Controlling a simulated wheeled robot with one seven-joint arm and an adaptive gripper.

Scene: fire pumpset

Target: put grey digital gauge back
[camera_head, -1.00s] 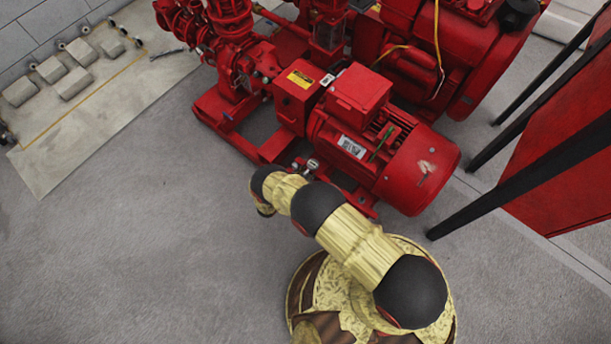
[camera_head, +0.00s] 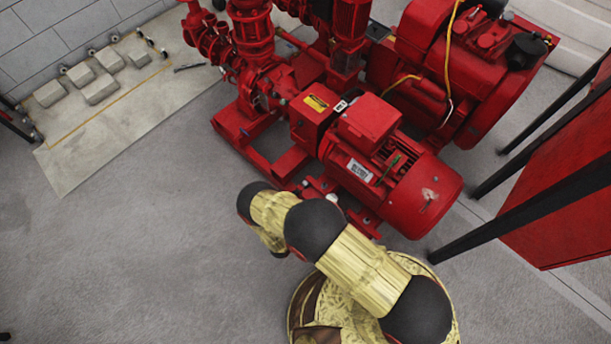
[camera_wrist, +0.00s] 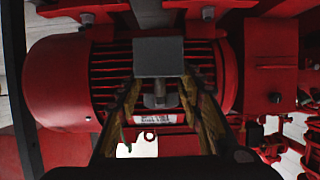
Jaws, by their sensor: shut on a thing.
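The grey digital gauge (camera_wrist: 158,57) shows in the wrist view as a square grey block with a short stem below it. My gripper (camera_wrist: 158,88) is shut on it, with one finger on each side of the stem. Behind it is the red finned motor (camera_wrist: 60,80), which also shows in the head view (camera_head: 425,195). I cannot tell the gap between gauge and motor. In the head view my arm hides the gripper and the gauge.
The red pumpset's pipework (camera_head: 250,60) stands behind and left of the motor, and a large red engine (camera_head: 460,70) behind it. A red panel on dark posts (camera_head: 560,200) is at the right. The grey floor (camera_head: 120,250) at left is clear.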

